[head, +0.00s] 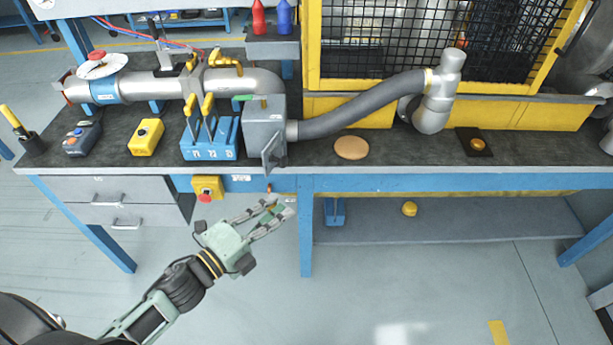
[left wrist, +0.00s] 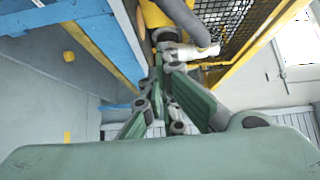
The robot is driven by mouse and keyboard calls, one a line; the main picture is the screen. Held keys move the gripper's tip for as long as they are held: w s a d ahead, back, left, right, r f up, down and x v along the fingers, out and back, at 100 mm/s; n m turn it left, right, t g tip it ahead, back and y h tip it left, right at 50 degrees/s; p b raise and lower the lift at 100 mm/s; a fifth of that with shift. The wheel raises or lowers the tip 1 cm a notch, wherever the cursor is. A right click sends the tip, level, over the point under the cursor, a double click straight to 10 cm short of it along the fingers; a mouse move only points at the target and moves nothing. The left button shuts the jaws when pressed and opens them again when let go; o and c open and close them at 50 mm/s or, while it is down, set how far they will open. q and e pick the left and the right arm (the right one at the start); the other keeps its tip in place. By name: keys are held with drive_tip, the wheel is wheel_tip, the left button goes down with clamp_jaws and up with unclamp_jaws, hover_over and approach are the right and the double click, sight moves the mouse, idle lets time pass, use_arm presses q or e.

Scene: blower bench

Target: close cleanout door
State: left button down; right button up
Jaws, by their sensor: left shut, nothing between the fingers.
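A grey metal box (head: 262,112) stands on the bench where the flexible grey hose meets the pipework. A small grey flap, which looks like the cleanout door (head: 273,150), sticks out from the box's front at an angle, so it stands open. My left gripper (head: 281,208) is in front of the bench, below the flap and apart from it. Its fingers are shut and empty, pointing up and right. The left wrist view shows the same gripper (left wrist: 165,62) close up. The door cannot be made out there. My right gripper is not in view.
A blue rack (head: 210,146) with yellow-handled levers stands left of the box. A yellow button box (head: 146,137) is farther left. A yellow box with a red button (head: 207,188) hangs on the bench front. A tan disc (head: 351,148) lies right of the box.

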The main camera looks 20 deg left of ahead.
use_arm(q)
drive_tip(key=p+x, duration=0.2)
drive_tip(key=x, duration=0.8)
drive_tip(key=a, duration=0.4)
drive_tip(key=shift+w+r, duration=0.15)
drive_tip(key=shift+r, duration=0.05)
drive_tip(key=shift+a, duration=0.1)
drive_tip(key=shift+a+m+g+h, duration=0.3)
drive_tip(key=shift+m+h, duration=0.1)
drive_tip(key=shift+h, duration=0.1)
